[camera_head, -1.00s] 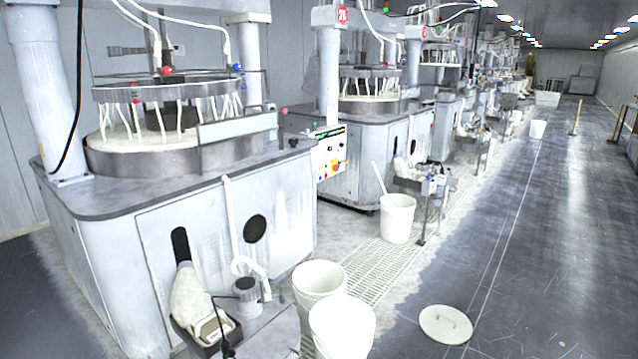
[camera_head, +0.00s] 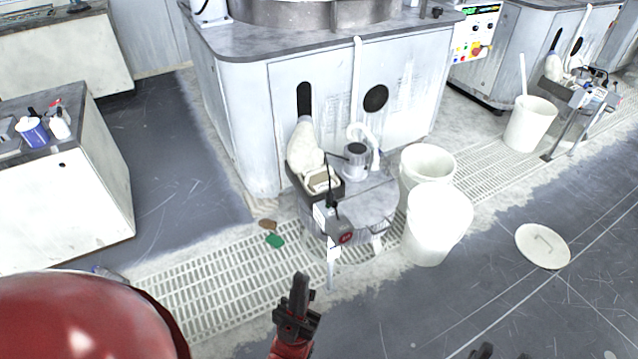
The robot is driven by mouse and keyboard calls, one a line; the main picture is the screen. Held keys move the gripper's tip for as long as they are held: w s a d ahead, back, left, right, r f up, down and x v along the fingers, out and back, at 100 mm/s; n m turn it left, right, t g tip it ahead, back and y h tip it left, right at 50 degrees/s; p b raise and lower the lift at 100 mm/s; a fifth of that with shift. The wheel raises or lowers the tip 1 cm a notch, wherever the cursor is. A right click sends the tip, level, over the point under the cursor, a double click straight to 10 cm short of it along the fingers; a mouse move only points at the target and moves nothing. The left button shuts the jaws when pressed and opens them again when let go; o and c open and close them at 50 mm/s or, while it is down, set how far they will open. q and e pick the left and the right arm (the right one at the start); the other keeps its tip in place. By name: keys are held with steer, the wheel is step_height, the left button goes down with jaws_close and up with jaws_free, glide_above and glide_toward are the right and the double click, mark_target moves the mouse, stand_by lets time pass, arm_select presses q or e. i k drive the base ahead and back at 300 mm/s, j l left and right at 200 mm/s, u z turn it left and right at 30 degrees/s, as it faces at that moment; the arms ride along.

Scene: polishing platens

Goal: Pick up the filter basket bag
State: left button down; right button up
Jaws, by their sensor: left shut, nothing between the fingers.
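A pale, bulging filter basket bag (camera_head: 303,147) stands in a dark tray on the small side stand in front of the polishing machine. My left gripper (camera_head: 300,284) is shut and empty. In the picture it is below the stand, apart from the bag. Only small dark tips, likely of my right gripper (camera_head: 484,351), show at the bottom edge, so its jaws cannot be judged.
The small stand (camera_head: 375,200) carries a pump with a white hose. Two white buckets (camera_head: 436,230) stand right of it. A round lid (camera_head: 542,246) lies on the floor. A white cabinet (camera_head: 65,210) stands left. Grating covers the floor before the stand.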

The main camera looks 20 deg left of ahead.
mark_target(315, 181)
steer(key=i+j, duration=0.35)
steer(key=j, duration=0.15)
steer(key=i+j, duration=0.7)
steer(key=j, duration=0.25)
steer(key=i+j, duration=0.35)
steer(key=j, duration=0.15)
steer(key=i+j+z, duration=0.1)
steer(key=i+j, duration=0.25)
steer(key=j, duration=0.15)
